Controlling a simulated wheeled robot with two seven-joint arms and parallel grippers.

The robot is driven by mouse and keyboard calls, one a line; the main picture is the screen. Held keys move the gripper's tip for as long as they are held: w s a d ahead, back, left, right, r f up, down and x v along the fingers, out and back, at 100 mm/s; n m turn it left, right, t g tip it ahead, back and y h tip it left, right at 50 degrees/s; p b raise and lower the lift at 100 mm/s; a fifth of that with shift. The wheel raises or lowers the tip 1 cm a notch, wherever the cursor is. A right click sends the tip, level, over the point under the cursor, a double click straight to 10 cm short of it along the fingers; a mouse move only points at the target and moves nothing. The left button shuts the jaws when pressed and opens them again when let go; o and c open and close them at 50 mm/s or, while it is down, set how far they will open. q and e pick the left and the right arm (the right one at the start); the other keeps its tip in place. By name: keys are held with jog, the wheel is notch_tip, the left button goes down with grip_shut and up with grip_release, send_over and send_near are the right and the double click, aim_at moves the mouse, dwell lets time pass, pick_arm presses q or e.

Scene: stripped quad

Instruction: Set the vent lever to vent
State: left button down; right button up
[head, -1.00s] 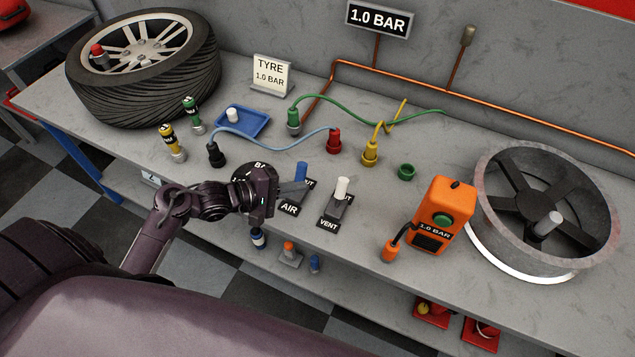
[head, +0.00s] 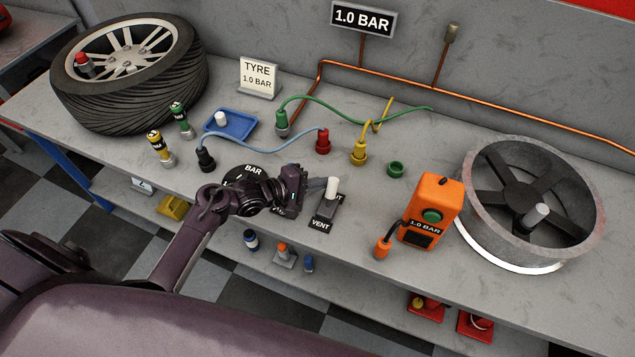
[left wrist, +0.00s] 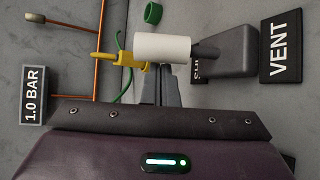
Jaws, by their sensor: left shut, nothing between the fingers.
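The vent lever (head: 332,188) has a white cylindrical handle on a dark base, with a black VENT plate (head: 321,225) at its near end. Another plate at its far end is partly covered. In the left wrist view the white handle (left wrist: 162,48) lies just past the fingertips, with the VENT plate (left wrist: 281,47) to the right. My left gripper (head: 322,184) is shut and empty, its fingertips close beside the handle on its left. I cannot tell whether they touch it. My right gripper is not in view.
An orange 1.0 BAR box (head: 429,205) and a grey wheel rim (head: 470,235) stand to the right. A tyre (head: 130,95) stands at the back left.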

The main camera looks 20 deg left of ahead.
aim_at(327, 192)
pick_arm(q)
jog(key=shift+s+r+m+t, duration=0.15)
jog(key=shift+s+m+t, duration=0.25)
jog(key=shift+t, duration=0.2)
jog(key=shift+s+r+p, duration=0.15)
jog(key=shift+s+p, duration=0.05)
jog(key=shift+p, duration=0.25)
jog(key=shift+s, duration=0.15)
jog(key=shift+s+m+t+h+p, duration=0.35)
jog(key=shift+s+t+h, duration=0.15)
jog(key=shift+s+t, duration=0.1)
jog(key=shift+s, duration=0.25)
jog(key=shift+s+m+t+h, duration=0.3)
jog(key=shift+s+m+t, duration=0.1)
jog(key=shift+m, duration=0.05)
jog(key=shift+s, duration=0.15)
jog(key=shift+s+f, duration=0.2)
